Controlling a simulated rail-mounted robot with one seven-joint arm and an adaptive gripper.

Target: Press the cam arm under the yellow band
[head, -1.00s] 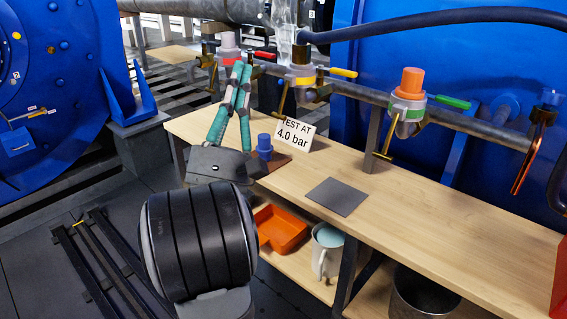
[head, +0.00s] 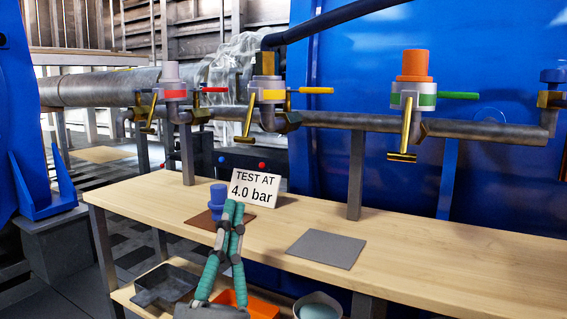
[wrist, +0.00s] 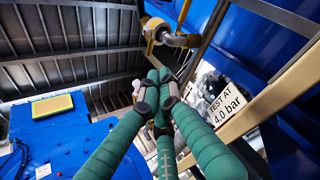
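The yellow-band coupling (head: 268,95) sits on the grey pipe, between a red-band coupling (head: 174,92) and a green-band one (head: 413,98). A brass cam arm (head: 247,125) hangs down at its left side; another brass piece shows at its right, partly hidden. My gripper (head: 235,207) has teal fingers closed together with nothing between them. It is in front of the bench, below the yellow-band coupling and apart from it.
A "TEST AT 4.0 bar" sign (head: 254,188) and a blue plug (head: 217,195) on a brown mat stand on the bench (head: 400,238). A grey mat (head: 326,249) lies to the right. An orange cap (head: 414,65) tops the green-band coupling. Yellow handle (head: 316,91) sticks out right.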

